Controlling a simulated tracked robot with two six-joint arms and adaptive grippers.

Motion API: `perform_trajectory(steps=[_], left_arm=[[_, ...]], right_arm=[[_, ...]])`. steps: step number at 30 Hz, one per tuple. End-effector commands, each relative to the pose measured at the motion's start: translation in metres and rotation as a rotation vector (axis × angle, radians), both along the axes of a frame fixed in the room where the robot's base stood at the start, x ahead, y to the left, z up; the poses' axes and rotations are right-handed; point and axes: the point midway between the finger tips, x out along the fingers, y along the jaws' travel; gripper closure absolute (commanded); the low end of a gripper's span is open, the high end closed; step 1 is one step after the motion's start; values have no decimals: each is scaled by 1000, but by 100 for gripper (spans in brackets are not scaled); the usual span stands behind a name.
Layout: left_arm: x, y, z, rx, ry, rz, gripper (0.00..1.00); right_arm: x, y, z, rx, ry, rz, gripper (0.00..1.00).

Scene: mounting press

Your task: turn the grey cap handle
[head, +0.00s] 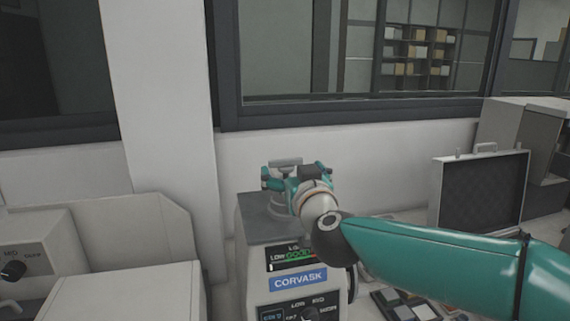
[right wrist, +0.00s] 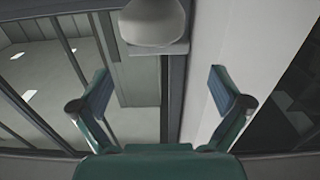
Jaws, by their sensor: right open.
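The grey cap handle (head: 285,162) is a short light bar on top of the press (head: 262,231), which carries a blue CORVASK label. My right gripper (head: 289,178) is at the press top, just in front of the handle in the head view, and hides part of the cap. In the right wrist view the gripper (right wrist: 158,88) is open, with its two fingers wide apart and nothing gripped. A rounded grey part with a flat bar (right wrist: 156,48), apparently the cap and its handle, shows at the top middle. Contact cannot be told. My left gripper is not in view.
An open grey case (head: 480,190) stands at the right behind my right arm. A tray of small pieces (head: 405,303) lies below the arm. Another machine with a black knob (head: 13,271) is at the left. A pale pillar (head: 160,90) and windows are behind.

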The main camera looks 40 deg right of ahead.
Motion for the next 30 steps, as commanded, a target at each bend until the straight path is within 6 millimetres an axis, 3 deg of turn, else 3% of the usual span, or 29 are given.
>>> perform_trajectory(steps=[3,9,22,30], left_arm=[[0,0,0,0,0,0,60],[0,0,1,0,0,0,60],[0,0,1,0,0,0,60],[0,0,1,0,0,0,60]], right_arm=[[21,-13,-1,1,2,-4,0],[44,-26,0,2,1,-2,0],[51,-31,0,1,0,-3,0],[51,-31,0,1,0,-3,43]])
